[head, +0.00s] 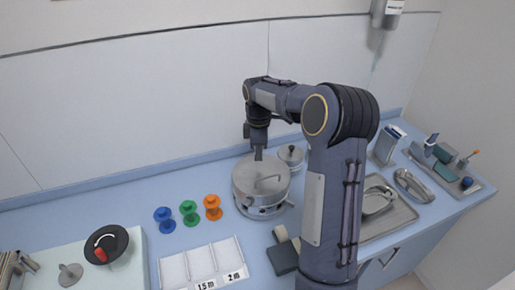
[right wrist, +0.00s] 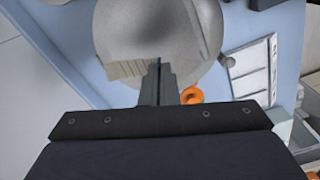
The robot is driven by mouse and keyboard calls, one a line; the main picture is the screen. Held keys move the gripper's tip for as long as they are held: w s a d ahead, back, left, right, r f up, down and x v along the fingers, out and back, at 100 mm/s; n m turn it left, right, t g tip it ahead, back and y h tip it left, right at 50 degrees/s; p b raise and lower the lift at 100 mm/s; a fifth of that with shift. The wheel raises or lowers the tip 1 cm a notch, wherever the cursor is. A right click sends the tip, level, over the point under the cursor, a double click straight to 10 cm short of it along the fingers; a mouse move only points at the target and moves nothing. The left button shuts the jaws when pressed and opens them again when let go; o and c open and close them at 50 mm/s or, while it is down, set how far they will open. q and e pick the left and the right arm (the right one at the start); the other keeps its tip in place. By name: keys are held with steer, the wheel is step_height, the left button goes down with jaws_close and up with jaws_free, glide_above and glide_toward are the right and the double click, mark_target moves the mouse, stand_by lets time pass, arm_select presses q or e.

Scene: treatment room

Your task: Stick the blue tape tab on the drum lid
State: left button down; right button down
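The drum (head: 262,196) is a round steel pot on the blue counter, with a domed grey lid (head: 268,180) that has a curved handle. The lid also fills the top middle of the right wrist view (right wrist: 140,25). My right gripper (head: 258,154) points down over the back left part of the lid. In the right wrist view its two fingers (right wrist: 160,80) are close together, with a sliver of blue at the tips, seemingly the blue tape tab (right wrist: 158,62). Most of the tab is hidden. I cannot tell whether it touches the lid. My left gripper is not in view.
Blue (head: 164,218), green (head: 189,212) and orange (head: 213,207) spools stand left of the drum. A white sectioned tray (head: 200,265) lies in front. A dark block (head: 283,258) and a small lidded pot (head: 291,156) are near my right arm. Steel trays (head: 400,218) stand right.

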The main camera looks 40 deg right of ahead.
step_height(320, 180, down, 2)
steer(key=shift+f+b, duration=0.1)
steer(key=shift+b, duration=0.25)
steer(key=shift+f+b, duration=1.15)
steer(key=shift+f, duration=0.25)
steer(key=c, duration=2.1)
jaws_free()
steer(key=shift+c, duration=0.2)
steer(key=o, duration=0.5)
steer(key=shift+o, duration=0.2)
